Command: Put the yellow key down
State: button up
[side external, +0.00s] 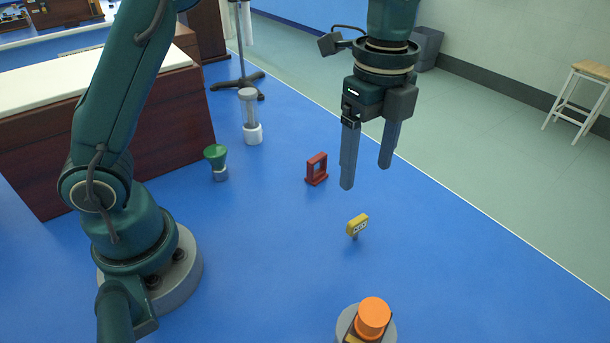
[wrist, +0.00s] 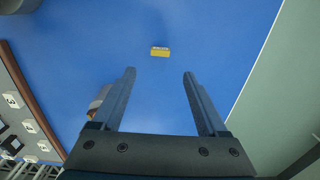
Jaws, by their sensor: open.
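The yellow key (side external: 357,225) stands on the blue surface in the side view, with its broad yellow head on top. It also shows in the wrist view (wrist: 160,52), small, ahead of the fingers and between their lines. My gripper (side external: 367,177) is open and empty, with its fingers pointing down. It hangs above the blue surface, clear of the key. In the wrist view the two fingers (wrist: 158,78) are spread wide with nothing between them.
A red frame (side external: 317,169) stands behind the key. A green-topped piece (side external: 216,162) and a clear cylinder with white base (side external: 252,118) stand farther left. An orange-capped piece (side external: 373,318) is at the front. The blue floor (side external: 470,270) right of the key is clear.

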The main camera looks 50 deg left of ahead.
jog(key=s+a+r+n+t, duration=0.3)
jog(key=s+a+r+n, duration=0.25)
jog(key=n, duration=0.25)
jog(key=s+a+f+n+t, duration=0.2)
jog(key=s+a+f+n, duration=0.1)
jog(key=s+n, duration=0.5)
jog(key=shift+s+f+n+t, duration=0.3)
jog(key=shift+s+f+n, duration=0.05)
jog(key=shift+n, duration=0.65)
